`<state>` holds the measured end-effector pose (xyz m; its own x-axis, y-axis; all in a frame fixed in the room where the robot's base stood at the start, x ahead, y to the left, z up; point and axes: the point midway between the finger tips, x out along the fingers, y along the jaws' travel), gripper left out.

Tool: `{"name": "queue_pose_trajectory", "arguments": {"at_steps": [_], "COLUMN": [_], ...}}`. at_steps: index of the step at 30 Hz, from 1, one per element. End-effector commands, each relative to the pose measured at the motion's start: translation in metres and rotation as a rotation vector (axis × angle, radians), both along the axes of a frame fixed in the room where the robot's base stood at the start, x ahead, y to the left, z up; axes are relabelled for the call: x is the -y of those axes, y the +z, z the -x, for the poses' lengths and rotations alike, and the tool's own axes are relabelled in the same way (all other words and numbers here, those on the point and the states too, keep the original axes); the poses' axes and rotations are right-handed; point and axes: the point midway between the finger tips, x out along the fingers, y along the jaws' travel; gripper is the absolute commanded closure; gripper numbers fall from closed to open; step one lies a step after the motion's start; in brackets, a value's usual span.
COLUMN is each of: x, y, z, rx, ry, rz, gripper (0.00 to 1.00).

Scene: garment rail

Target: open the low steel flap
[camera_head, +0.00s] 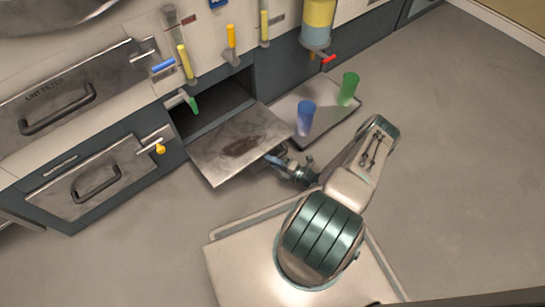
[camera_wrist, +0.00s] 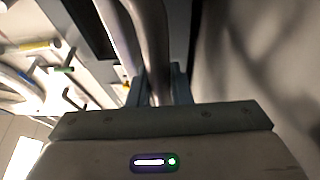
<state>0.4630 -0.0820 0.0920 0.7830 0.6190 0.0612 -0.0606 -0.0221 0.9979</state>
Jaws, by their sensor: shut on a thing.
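The low steel flap (camera_head: 238,147) stands swung out from the cabinet front, its scuffed inner face with a dark brown stain turned up. The dark opening (camera_head: 212,110) behind it is exposed. My gripper (camera_head: 275,158) is at the flap's outer right side, partly hidden by the flap. In the wrist view my gripper (camera_wrist: 157,92) is shut on a curved grey handle bar (camera_wrist: 152,45), which runs between the two fingers. Most of the handle is hidden behind the flap in the head view.
A tray (camera_head: 334,124) with a blue cup (camera_head: 306,117) and a green cup (camera_head: 348,88) lies right beside the flap. A shut steel panel (camera_head: 95,187) with a handle is at left. A lint filter panel (camera_head: 75,85) is above it. Floor is clear at right.

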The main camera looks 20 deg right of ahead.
Motion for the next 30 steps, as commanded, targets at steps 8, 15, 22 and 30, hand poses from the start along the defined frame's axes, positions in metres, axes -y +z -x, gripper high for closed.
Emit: {"name": "queue_pose_trajectory", "arguments": {"at_steps": [8,15,22,30], "x": [-0.0021,-0.0023,-0.0016,0.0016], "y": [-0.0095,-0.0116,-0.0113,-0.0096], "z": [0.0001,0.0000,0.0000,0.0004], "rx": [-0.005,-0.009,-0.008,-0.004], "ry": [0.003,0.003,0.001,-0.001], "rz": [-0.002,0.000,0.000,0.000], "gripper": [1.00,1.00,0.61,0.61]}}
